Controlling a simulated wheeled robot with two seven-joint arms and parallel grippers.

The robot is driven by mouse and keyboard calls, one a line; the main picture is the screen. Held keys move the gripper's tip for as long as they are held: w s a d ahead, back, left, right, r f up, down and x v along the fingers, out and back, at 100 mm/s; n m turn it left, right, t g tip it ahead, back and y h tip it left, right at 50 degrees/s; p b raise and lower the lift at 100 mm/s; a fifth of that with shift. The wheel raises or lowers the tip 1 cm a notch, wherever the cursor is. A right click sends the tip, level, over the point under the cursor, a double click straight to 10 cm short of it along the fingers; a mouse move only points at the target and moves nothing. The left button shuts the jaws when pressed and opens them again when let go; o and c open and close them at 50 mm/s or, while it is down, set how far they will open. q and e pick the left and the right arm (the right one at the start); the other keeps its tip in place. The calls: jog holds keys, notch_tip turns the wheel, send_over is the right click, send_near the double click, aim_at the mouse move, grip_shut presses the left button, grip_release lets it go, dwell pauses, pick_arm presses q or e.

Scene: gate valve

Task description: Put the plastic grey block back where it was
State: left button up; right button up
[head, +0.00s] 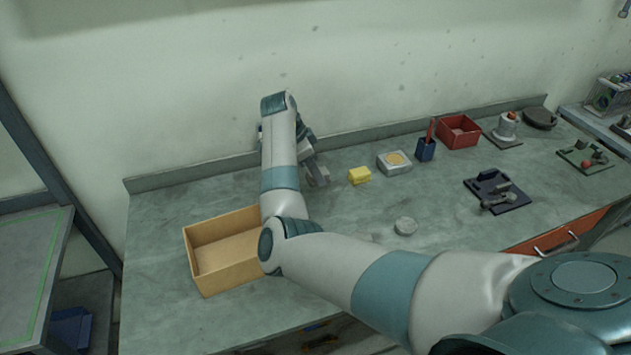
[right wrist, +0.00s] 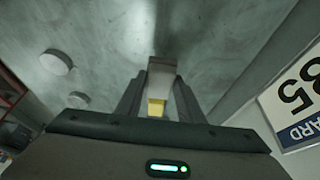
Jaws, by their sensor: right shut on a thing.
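My right arm reaches across the bench, and its gripper (head: 311,160) is near the back wall, partly hidden by the arm. In the right wrist view the two fingers (right wrist: 158,98) are closed on a grey block (right wrist: 161,65), which sticks out past the fingertips. The grey block also shows in the head view (head: 318,177), left of a yellow block (head: 359,175). I cannot tell whether the grey block touches the bench. A yellow patch shows between the fingers in the right wrist view. My left gripper is not in view.
An open wooden box (head: 206,276) stands at the front left, partly behind my arm. A pale dish (head: 394,169), blue holder (head: 425,150), red bin (head: 459,132), round grey disc (head: 405,226) and dark fixture (head: 497,191) lie to the right. The bench's left back is clear.

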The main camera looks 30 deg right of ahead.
aim_at(315, 182)
jog(key=shift+f+p, duration=0.4)
notch_tip(315, 182, down, 3)
jog(key=shift+r+p, duration=0.1)
jog(key=shift+p, duration=0.5)
jog(key=shift+f, duration=0.3)
jog(key=o, duration=1)
jog(key=shift+c, duration=0.2)
jog(key=shift+r, duration=0.1)
jog(key=b+v, duration=0.3)
jog(key=v, duration=0.9)
jog(key=shift+b, duration=0.3)
